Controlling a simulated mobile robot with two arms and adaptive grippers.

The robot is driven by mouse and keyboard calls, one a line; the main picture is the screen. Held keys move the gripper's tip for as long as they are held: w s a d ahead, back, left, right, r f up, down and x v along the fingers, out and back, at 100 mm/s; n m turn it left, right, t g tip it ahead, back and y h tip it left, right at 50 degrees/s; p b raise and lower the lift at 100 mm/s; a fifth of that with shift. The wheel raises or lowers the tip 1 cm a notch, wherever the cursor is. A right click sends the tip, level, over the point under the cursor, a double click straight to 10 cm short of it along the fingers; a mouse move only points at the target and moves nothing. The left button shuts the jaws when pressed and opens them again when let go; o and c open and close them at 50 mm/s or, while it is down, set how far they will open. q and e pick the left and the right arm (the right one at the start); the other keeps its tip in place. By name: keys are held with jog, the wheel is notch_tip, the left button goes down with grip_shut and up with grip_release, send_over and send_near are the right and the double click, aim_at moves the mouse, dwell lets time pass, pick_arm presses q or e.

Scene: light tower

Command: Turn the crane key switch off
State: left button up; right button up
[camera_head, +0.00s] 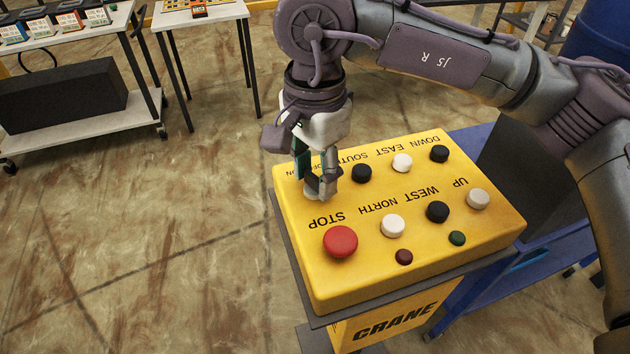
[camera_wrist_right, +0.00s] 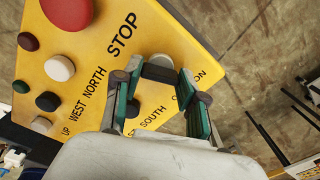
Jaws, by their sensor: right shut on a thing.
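The yellow crane control box (camera_head: 300,265) stands on a pedestal marked CRANE, and its top fills much of the wrist view (camera_wrist_right: 75,70). My right gripper (camera_head: 322,190) reaches down to the box top near its left edge, above the STOP label. In the right wrist view, its fingers (camera_wrist_right: 159,78) are closed on a dark knob, which I take as the key switch (camera_wrist_right: 160,72). An ON label (camera_wrist_right: 201,77) shows beside it. In the head view the fingers hide the switch, and I cannot tell its exact turn. My left gripper is out of view.
A red STOP button (camera_head: 340,241) stands close to the gripper. Black and white buttons (camera_head: 393,225) and small dark red (camera_head: 404,257) and green (camera_head: 457,238) ones cover the panel. Tables (camera_head: 205,15) stand behind. A blue barrel (camera_head: 600,35) is at top right. Open floor lies left.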

aim_at(315, 175)
jog(key=shift+n+b, duration=0.35)
jog(key=shift+n, duration=0.25)
jog(key=o, duration=1.1)
jog(key=shift+o, duration=0.2)
jog(key=shift+r, duration=0.15)
notch_tip(315, 175, up, 12)
